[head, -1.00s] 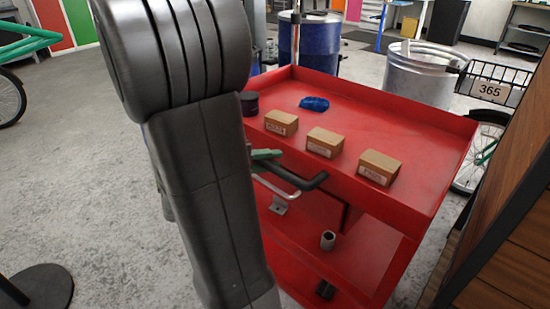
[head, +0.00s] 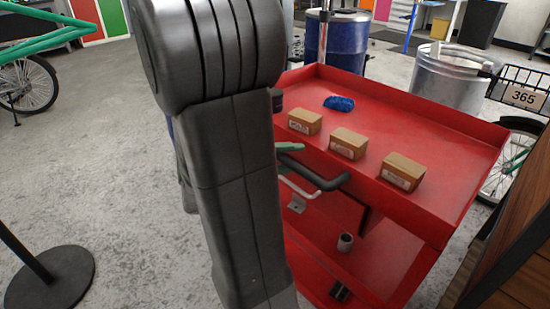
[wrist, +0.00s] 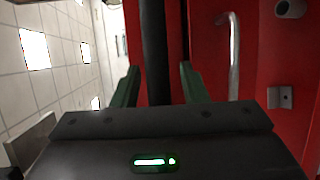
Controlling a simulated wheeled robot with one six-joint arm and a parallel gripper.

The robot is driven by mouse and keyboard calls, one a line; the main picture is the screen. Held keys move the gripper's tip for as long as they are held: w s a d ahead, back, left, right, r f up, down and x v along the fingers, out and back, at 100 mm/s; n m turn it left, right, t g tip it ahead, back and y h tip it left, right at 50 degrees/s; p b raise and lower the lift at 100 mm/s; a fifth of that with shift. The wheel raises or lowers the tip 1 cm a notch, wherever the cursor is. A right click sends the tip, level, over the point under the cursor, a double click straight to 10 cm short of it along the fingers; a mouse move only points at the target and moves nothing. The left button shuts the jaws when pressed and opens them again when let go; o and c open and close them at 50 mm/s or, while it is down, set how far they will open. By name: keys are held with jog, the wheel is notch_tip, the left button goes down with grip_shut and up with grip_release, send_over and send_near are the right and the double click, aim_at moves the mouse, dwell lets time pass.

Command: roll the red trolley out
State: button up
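The red trolley (head: 445,130) stands right of centre in the head view, with an upper tray and a lower shelf. Its dark handle (head: 318,178) sticks out on the near side, and it shows as an upright bar in the wrist view (wrist: 155,45). My gripper (wrist: 160,80) has its two green fingers apart, one on each side of the bar. A strip of red shows between the bar and the right finger; the left finger looks close to the bar. In the head view the fingers (head: 289,148) are partly hidden behind my arm.
Several small boxes (head: 348,143) and a blue cloth (head: 339,103) lie on the tray. A blue drum (head: 337,45) and a metal bin (head: 445,80) stand behind. A wooden panel (head: 515,265) is close on the right. A round post base (head: 50,278) stands left; the floor between is clear.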

jog(key=p+v, duration=0.3)
jog(key=v, duration=1)
jog(key=shift+a, duration=0.35)
jog(key=shift+d, duration=0.1)
jog(key=b+x, duration=0.3)
jog(key=x, duration=1)
jog(key=shift+d, duration=0.3)
